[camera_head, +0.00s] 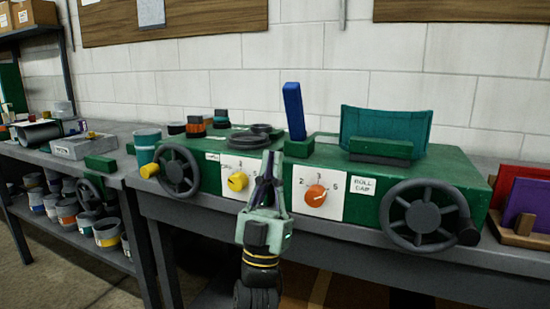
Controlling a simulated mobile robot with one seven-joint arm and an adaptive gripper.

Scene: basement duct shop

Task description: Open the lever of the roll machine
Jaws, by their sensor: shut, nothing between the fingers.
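The roll machine (333,207) is a long green box on a grey bench. A blue lever (293,108) stands nearly upright on its top, in a small green block (299,147), leaning slightly left. My gripper (270,160) is in front of the machine, pointing up and away, with its fingers shut and empty. Its tips overlap the machine's front edge in the picture, below and left of the lever, and look apart from it. A yellow knob (237,182) and an orange knob (315,196) sit on white dial plates on the front. My fingers hide part of the front between them.
A black handwheel (178,170) is at the machine's left and a larger one (424,216) at its right. A green tray-like part (385,127) stands on top, right of the lever. A teal cup (147,145) and red and purple panels (526,203) flank the machine.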

